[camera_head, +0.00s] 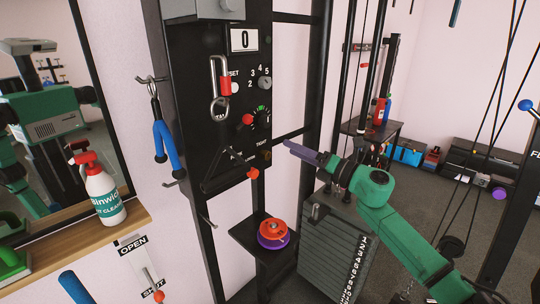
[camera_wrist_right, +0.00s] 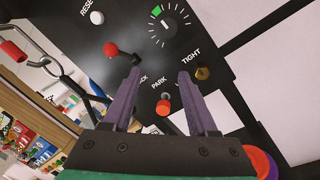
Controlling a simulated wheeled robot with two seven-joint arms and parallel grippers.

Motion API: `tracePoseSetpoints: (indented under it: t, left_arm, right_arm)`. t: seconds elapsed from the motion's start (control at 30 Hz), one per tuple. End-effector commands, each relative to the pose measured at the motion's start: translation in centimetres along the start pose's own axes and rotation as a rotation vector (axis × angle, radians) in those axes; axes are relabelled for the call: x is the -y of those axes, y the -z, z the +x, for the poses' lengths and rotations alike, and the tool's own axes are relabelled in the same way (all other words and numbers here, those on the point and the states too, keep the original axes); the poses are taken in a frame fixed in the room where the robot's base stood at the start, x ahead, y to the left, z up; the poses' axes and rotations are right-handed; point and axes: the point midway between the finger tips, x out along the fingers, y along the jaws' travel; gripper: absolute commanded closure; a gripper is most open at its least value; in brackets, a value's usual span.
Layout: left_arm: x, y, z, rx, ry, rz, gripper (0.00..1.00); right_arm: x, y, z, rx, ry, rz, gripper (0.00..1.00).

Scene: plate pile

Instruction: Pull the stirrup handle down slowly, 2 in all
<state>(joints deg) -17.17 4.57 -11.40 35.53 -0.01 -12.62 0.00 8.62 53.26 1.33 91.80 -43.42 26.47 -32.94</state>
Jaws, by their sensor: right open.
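The black triangular stirrup handle (camera_head: 212,171) hangs at the lower front of the black machine panel (camera_head: 200,75) in the head view. Black bars, probably part of it, show left of my fingers in the right wrist view (camera_wrist_right: 97,92). My right gripper (camera_head: 288,146) is right of the handle and apart from it, its purple fingers pointing left toward the panel. In the right wrist view my right gripper (camera_wrist_right: 160,74) is open and empty, facing the panel's lower controls. The counter (camera_head: 244,40) on the panel reads 0. My left gripper is not in view.
A steel carabiner with a red sleeve (camera_head: 225,87) hangs before the panel. A dial (camera_head: 262,118) and red knobs (camera_head: 253,173) sit near the handle. An orange and purple stack (camera_head: 273,232) rests on a low shelf. A spray bottle (camera_head: 103,195) stands left.

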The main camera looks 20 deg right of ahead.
Motion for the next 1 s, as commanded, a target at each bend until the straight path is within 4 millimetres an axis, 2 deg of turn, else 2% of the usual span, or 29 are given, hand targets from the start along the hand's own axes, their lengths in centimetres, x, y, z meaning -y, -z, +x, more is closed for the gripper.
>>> tracePoseSetpoints:
  t: [0.03,0.1,0.2,0.23,0.3,0.47,1.0]
  left_arm:
    - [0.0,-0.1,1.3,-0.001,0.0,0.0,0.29]
    - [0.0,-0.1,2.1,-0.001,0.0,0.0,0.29]
    - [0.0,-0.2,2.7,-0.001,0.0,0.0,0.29]
    - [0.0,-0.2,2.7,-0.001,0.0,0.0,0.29]
    - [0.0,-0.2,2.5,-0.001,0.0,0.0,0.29]
    - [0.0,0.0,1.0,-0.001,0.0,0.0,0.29]
    - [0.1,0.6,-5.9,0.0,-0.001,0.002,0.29]
  right_arm:
    - [-3.9,0.4,0.1,-0.051,-0.068,-0.178,0.41]
    - [-9.1,1.5,-0.1,-0.124,-0.147,-0.422,0.41]
    - [-13.7,3.5,-0.8,-0.2,-0.217,-0.681,0.41]
    - [-14.4,3.9,-1.0,-0.215,-0.229,-0.728,0.41]
    - [-15.4,4.3,-1.1,-0.232,-0.242,-0.787,0.41]
    - [-15.9,4.1,-0.5,-0.231,-0.242,-0.788,0.41]
    - [-16.8,5.5,4.7,-0.229,-0.243,-0.779,0.41]
